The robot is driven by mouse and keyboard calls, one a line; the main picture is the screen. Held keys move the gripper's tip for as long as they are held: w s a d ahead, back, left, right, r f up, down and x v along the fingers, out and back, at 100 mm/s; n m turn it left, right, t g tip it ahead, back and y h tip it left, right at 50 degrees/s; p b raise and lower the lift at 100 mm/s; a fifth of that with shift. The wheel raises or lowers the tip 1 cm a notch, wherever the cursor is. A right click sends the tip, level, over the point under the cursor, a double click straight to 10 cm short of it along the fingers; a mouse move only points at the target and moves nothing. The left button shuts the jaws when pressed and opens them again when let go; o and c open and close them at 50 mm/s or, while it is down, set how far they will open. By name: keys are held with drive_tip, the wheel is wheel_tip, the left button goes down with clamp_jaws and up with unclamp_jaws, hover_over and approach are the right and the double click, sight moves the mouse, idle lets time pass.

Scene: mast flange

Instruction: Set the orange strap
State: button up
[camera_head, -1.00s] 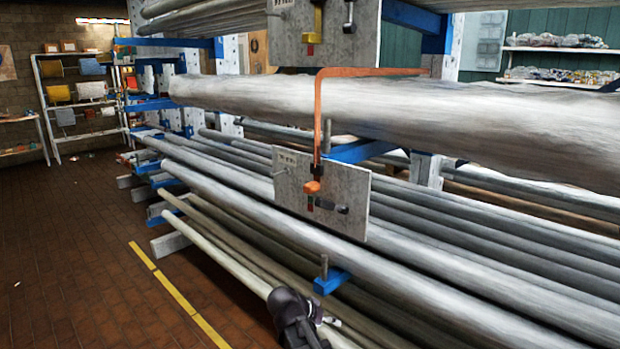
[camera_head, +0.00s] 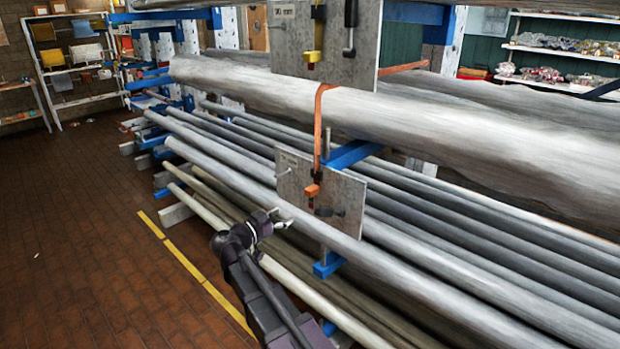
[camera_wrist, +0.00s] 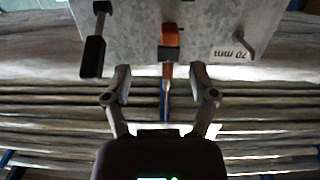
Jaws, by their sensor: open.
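The orange strap (camera_head: 320,115) runs over the large grey pipe and hangs down its front. It meets a black fitting and an orange block (camera_head: 312,190) on the lower grey plate (camera_head: 345,195). In the wrist view the orange block (camera_wrist: 173,35) is on the plate (camera_wrist: 210,20), with the strap (camera_wrist: 167,75) below it. A black handle (camera_head: 328,211) is beside the block; it also shows in the wrist view (camera_wrist: 94,55). My gripper (camera_head: 282,224) is left of and below the plate. Its fingers (camera_wrist: 160,70) are open and apart, either side of the strap in the wrist view, with nothing held.
An upper plate (camera_head: 300,40) carries a yellow lever (camera_head: 314,55) and a black handle (camera_head: 350,30). A peg (camera_head: 283,173) sticks out at the lower plate's left. Long pipes (camera_head: 480,295) lie on blue rack arms.

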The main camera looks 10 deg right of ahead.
sight(307, 192)
drive_tip(key=shift+w+a+r+t+p, duration=0.15)
drive_tip(key=shift+a+r, duration=0.2)
drive_tip(key=shift+r, duration=0.25)
drive_tip(key=shift+w+a+r+t+p, duration=0.15)
drive_tip(key=shift+a+r, duration=0.2)
drive_tip(key=shift+r, duration=0.2)
drive_tip(key=shift+d, duration=0.1)
drive_tip(key=shift+x, duration=6.85)
drive_tip(key=shift+s+r, duration=0.1)
drive_tip(key=shift+r, duration=0.05)
drive_tip(key=shift+c, duration=0.2)
clamp_jaws()
